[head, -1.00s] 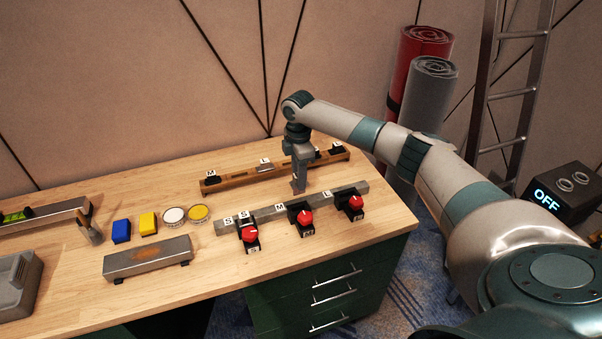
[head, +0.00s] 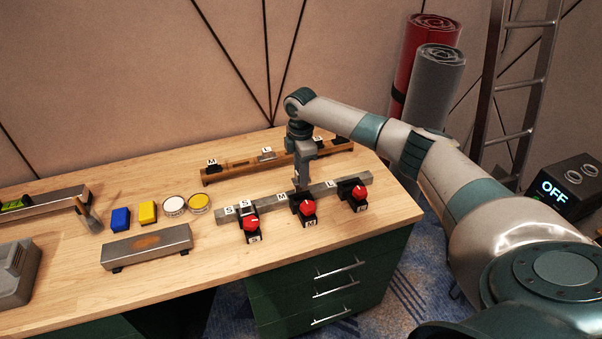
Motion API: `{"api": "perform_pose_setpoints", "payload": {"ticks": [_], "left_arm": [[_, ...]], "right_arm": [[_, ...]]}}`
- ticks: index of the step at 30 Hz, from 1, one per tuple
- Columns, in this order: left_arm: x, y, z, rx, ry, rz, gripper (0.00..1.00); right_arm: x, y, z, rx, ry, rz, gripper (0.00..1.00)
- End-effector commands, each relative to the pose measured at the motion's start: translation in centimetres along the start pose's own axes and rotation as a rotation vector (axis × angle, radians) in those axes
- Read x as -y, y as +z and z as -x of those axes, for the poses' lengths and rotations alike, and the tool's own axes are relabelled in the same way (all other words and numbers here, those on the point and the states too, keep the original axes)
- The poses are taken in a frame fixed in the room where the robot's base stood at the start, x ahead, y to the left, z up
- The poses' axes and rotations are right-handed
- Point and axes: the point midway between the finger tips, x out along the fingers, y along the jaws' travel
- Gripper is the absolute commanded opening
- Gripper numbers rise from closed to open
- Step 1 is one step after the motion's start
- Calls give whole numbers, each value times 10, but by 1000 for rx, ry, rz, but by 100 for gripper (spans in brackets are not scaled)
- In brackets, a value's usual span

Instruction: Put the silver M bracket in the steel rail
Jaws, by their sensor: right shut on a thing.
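The steel rail (head: 270,204) lies along the front of the workbench, with S, M and L labels on it. My right gripper (head: 301,184) points down at the middle of this rail, close to its M label. It is shut on a small piece, which I take to be the silver M bracket; the fingers and the small size hide most of it. I cannot tell whether the piece touches the rail. My left gripper is not in view.
A wooden rail (head: 232,173) behind holds a black M piece (head: 212,166) and a silver L piece (head: 266,154). Red-knobbed clamps (head: 308,208) stand along the steel rail's front. Left are a grey block (head: 147,249), two round tins and yellow and blue blocks. Bare wood lies between.

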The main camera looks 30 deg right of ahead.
Motion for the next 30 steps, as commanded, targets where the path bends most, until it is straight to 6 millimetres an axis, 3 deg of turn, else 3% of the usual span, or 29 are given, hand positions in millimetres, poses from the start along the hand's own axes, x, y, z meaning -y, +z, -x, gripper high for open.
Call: {"api": "perform_pose_setpoints", "payload": {"ticks": [1, 8, 30], "left_arm": [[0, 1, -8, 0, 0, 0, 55], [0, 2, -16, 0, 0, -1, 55], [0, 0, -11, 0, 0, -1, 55]], "right_arm": [[0, 0, -8, 0, 1, 0, 0], [0, 0, -16, 0, 1, 0, 0], [0, 0, -15, 0, 1, 0, 0]]}}
